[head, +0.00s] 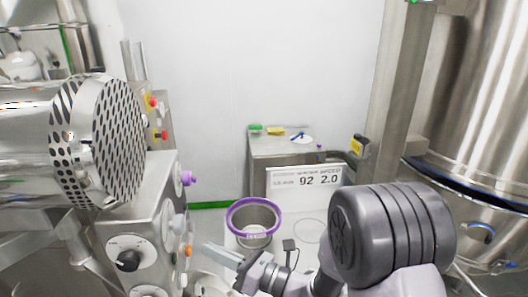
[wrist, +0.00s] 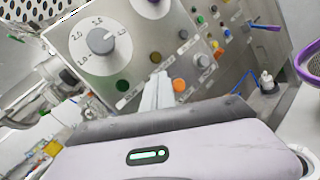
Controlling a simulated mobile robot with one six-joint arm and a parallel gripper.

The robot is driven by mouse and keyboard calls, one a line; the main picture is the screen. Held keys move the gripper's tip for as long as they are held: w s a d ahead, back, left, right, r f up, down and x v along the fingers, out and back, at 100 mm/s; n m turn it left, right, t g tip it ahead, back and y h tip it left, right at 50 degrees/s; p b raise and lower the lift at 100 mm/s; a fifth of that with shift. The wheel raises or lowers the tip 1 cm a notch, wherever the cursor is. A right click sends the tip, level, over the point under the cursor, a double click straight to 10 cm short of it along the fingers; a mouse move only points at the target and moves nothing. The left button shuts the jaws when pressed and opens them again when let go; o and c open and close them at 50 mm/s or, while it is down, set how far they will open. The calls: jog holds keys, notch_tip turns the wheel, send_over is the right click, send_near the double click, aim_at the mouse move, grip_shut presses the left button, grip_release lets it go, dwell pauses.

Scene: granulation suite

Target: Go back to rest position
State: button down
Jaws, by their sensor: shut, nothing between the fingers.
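My gripper (head: 222,252) is shut and empty in the head view. It reaches left from my dark arm, low in the picture, in front of a steel machine's control panel. In the wrist view my gripper's closed fingers (wrist: 157,92) point at the panel, near an orange button (wrist: 179,85) and a green button (wrist: 123,86). I cannot tell whether the fingertips touch the panel.
A steel container with a purple rim (head: 253,206) stands right of my gripper. The machine has a black dial (head: 128,260) and a perforated drum (head: 100,140). A display sign (head: 305,181) and steel cabinet (head: 290,150) stand behind. A large steel vessel (head: 480,90) is at right.

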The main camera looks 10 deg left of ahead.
jog(key=s+d+r+n+g+h+b, duration=0.1)
jog(key=s+d+n+g+h, duration=0.3)
jog(key=s+n, duration=0.45)
jog(key=s+d+r+n+g+h+b, duration=0.1)
jog(key=s+d+n+g+h, duration=0.25)
jog(key=s+n, duration=0.5)
jog(key=s+d+n+t+h, duration=0.1)
jog(key=d+n+t+h, duration=0.1)
jog(key=d, duration=0.7)
jog(key=s+d+n+t+h+b, duration=0.1)
jog(key=d+n+t+h, duration=0.2)
jog(key=d, duration=0.7)
jog(key=t+h, duration=0.2)
jog(key=h, duration=0.1)
jog(key=shift+s+f+h, duration=0.2)
jog(key=shift+s+h, duration=0.1)
jog(key=shift+h, duration=0.05)
